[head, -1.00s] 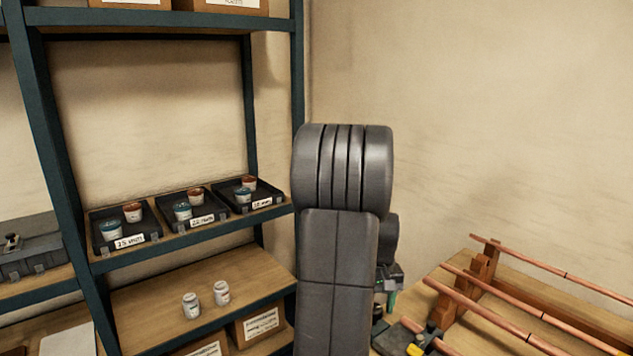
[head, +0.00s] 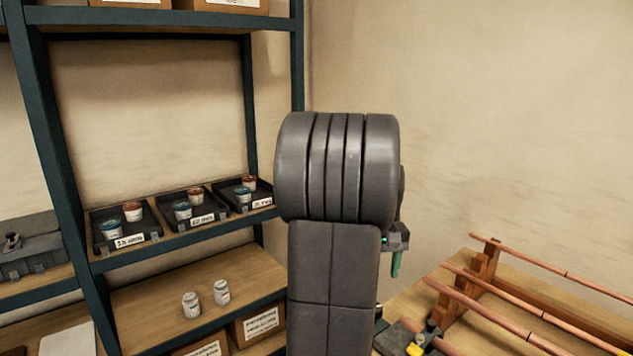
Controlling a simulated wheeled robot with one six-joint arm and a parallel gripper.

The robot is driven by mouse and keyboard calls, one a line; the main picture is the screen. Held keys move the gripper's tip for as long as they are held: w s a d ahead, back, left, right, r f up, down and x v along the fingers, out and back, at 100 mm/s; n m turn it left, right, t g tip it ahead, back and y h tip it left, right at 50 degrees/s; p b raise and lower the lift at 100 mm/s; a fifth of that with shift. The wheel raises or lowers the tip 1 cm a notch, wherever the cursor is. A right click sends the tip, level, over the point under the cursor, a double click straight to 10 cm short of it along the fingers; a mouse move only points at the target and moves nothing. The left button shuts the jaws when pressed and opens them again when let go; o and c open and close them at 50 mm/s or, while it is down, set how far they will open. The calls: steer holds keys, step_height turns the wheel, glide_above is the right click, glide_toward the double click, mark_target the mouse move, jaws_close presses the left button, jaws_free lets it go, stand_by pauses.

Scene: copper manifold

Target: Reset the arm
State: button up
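My arm stands upright in the middle of the head view, its large dark grey ribbed joint turned towards the camera. A small part of my gripper (head: 396,262) shows at the arm's right edge, as a dark grey housing with a small green light and a green piece pointing down. The rest of it is hidden behind the arm. I cannot tell whether it is open or shut, or whether the green piece is a finger or something held. It is above the left end of the wooden workbench (head: 405,302), apart from the copper pipes (head: 497,312).
A dark shelf rack (head: 190,238) stands at left, close to my arm. It holds black labelled trays (head: 130,240) with small tubs, two white jars (head: 222,292) and cardboard boxes (head: 260,322). Wooden supports (head: 481,270) carry the pipes. The space before the wall at upper right is clear.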

step_height(320, 180, down, 10)
steer(key=shift+s+f, duration=0.1)
steer(key=shift+f, duration=0.1)
steer(key=shift+f+n, duration=0.1)
steer(key=shift+n, duration=0.2)
steer(key=n, duration=0.5)
steer(key=shift+n, duration=0.3)
steer(key=n, duration=0.5)
steer(key=shift+b, duration=0.35)
step_height(320, 180, up, 11)
steer(key=shift+r+n, duration=0.2)
steer(key=shift+n, duration=0.2)
